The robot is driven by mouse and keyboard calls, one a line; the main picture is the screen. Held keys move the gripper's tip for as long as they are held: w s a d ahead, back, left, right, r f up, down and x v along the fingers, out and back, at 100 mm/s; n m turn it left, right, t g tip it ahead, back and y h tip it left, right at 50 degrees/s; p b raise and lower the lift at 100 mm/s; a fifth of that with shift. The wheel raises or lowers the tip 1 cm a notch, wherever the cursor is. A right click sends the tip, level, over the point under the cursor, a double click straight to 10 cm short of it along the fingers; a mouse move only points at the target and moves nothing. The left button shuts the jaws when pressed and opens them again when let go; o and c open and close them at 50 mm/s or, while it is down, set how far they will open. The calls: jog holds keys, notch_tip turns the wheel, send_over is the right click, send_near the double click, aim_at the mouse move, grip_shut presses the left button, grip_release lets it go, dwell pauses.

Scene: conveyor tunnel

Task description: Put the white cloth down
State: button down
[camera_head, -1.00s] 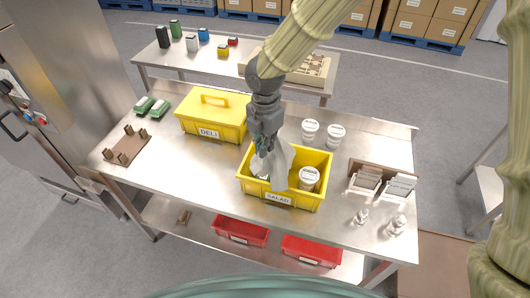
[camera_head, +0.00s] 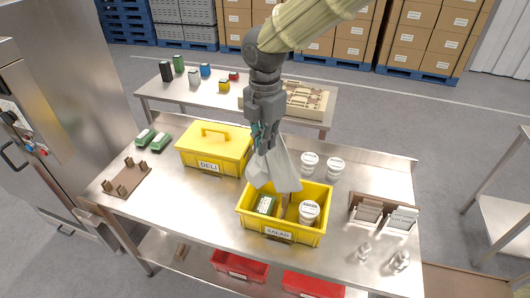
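The white cloth (camera_head: 276,172) hangs in loose folds from my gripper (camera_head: 264,143), which is shut on its upper part. The cloth hangs above the back left part of the open yellow SALAD bin (camera_head: 325,233); I cannot tell whether its lower edge touches the rim. In the bin are a green item (camera_head: 265,204) with a pale label and a white lidded tub (camera_head: 309,212). A thin brown upright piece between them may be a divider. My fingertips are partly hidden by the cloth.
A closed yellow DELI bin (camera_head: 237,165) stands behind left. Two white tubs (camera_head: 335,168) stand behind right. A card holder (camera_head: 384,211) and small shakers (camera_head: 399,260) are at the right. A brown rack (camera_head: 127,180) is at the left. The metal table (camera_head: 190,208) is clear front left.

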dwell(0.6)
jog(key=w+a+f, duration=0.4)
jog(key=w+a, duration=0.2)
jog(key=a, duration=0.4)
jog(key=w+a+f, duration=0.5)
jog(key=w+a, duration=0.1)
jog(key=a, duration=0.4)
jog(key=w+a+f, duration=0.5)
jog(key=w+a, duration=0.1)
jog(key=a, duration=0.4)
jog(key=shift+w, duration=0.4)
jog(key=w+d+f+m, duration=0.1)
jog(key=w+d+m, duration=0.2)
jog(key=w+d, duration=0.9)
send_near(166, 216)
notch_tip(166, 216, down, 6)
jog(key=shift+r, duration=0.25)
dwell(0.4)
